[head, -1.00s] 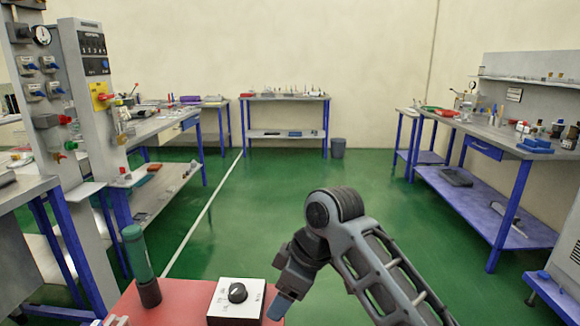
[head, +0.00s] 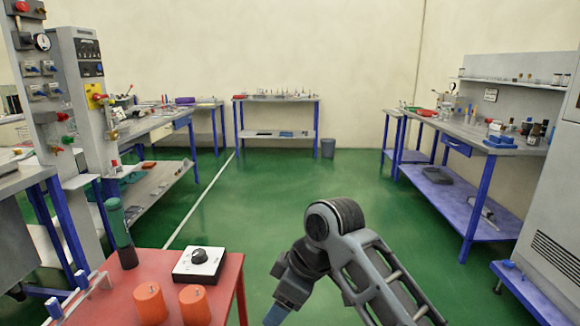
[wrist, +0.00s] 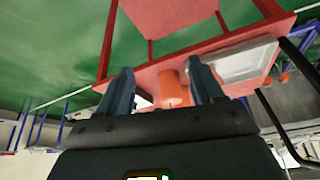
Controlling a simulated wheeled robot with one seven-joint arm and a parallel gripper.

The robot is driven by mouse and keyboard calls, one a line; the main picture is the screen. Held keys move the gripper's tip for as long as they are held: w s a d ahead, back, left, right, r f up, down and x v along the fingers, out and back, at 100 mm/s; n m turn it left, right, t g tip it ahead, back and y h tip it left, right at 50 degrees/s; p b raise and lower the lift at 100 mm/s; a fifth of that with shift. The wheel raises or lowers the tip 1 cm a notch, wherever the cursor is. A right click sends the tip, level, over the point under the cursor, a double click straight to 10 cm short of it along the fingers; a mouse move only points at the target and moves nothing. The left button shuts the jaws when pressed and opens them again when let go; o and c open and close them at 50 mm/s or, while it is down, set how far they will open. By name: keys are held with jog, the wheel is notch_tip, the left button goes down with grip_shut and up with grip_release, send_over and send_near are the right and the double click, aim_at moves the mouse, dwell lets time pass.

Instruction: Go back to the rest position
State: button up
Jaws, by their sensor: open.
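My gripper (wrist: 163,84) is open, with its two dark blue fingers apart and nothing held between them. In the head view my gripper (head: 275,314) hangs at the bottom edge, partly cut off, to the right of the red table (head: 232,272) and apart from it. My arm is bent, with its elbow raised over the green floor. In the wrist view the red table (wrist: 125,70) lies beyond the fingers, and an orange cylinder (wrist: 171,92) shows in the gap between them, at a distance.
On the red table stand two orange cylinders (head: 150,303) (head: 195,306), a white box with a black knob (head: 199,264) and a green-handled tool (head: 121,233). The green floor (head: 300,190) ahead is clear. Workbenches (head: 455,133) line the sides; a bin (head: 328,148) stands at the back.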

jog(key=s+a+f+m+t+y, duration=0.3)
jog(key=s+f+m+t, duration=0.15)
jog(key=s+f, duration=0.5)
jog(key=s+d+f+m+t+h, duration=0.2)
jog(key=s+d+f+m+t, duration=0.2)
jog(key=s+d+m, duration=0.6)
jog(key=s+d+r+t+h, duration=0.1)
jog(key=s+d+r+h, duration=0.1)
jog(key=s+d, duration=0.35)
jog(key=s+d+r+t+h, duration=0.1)
jog(key=s+d+t, duration=0.15)
jog(key=s, duration=0.65)
jog(key=s+d+r+t+h, duration=0.1)
jog(key=s+d+r+h, duration=0.1)
jog(key=s+d+r, duration=0.6)
jog(key=s+r, duration=0.3)
jog(key=r, duration=0.1)
jog(key=shift+h, duration=0.3)
